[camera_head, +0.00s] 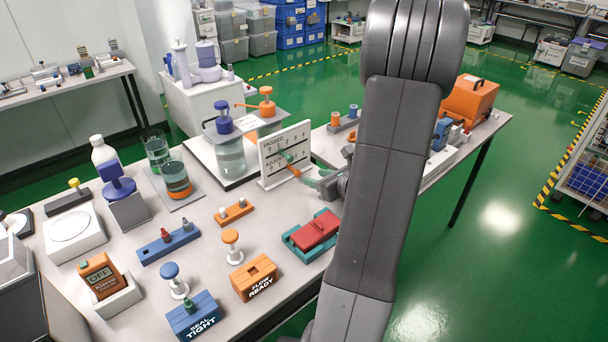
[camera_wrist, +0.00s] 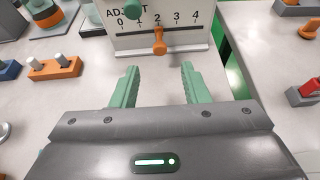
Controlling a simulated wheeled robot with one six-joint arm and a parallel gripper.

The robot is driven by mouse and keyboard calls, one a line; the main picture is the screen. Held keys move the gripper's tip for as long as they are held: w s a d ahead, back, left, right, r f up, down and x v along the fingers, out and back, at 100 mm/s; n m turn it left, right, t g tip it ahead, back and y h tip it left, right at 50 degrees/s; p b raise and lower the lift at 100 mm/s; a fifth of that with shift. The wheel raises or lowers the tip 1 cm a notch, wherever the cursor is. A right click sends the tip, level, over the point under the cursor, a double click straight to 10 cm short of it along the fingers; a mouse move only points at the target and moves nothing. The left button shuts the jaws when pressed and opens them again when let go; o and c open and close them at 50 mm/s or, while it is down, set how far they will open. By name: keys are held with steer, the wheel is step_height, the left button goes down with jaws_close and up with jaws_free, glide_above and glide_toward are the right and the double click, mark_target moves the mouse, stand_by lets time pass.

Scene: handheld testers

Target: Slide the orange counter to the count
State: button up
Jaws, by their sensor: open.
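The white counter board (camera_head: 286,152) stands upright on the table, with a PASSED scale above an ADJUST scale, each marked 0 to 4. The orange counter (camera_head: 294,171) is on the lower row; in the wrist view the orange counter (camera_wrist: 159,42) appears below the 2. A green counter (camera_wrist: 131,20) sits higher up, around the hidden 1 of the ADJUST scale; it also shows in the head view (camera_head: 286,156). My gripper (camera_head: 311,179) is in front of the board. In the wrist view its green fingers (camera_wrist: 158,84) are apart and empty, with the orange counter beyond the gap between their tips.
A glass jar with a blue cap (camera_head: 229,155) stands left of the board. A red block in a teal tray (camera_head: 318,229) lies in front, near the table edge. An orange block with pegs (camera_wrist: 55,68) is left in the wrist view. Bare table surrounds my fingers.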

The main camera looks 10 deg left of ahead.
mark_target(299, 173)
steer(key=x, duration=0.7)
steer(key=shift+a+f, duration=0.1)
jaws_close()
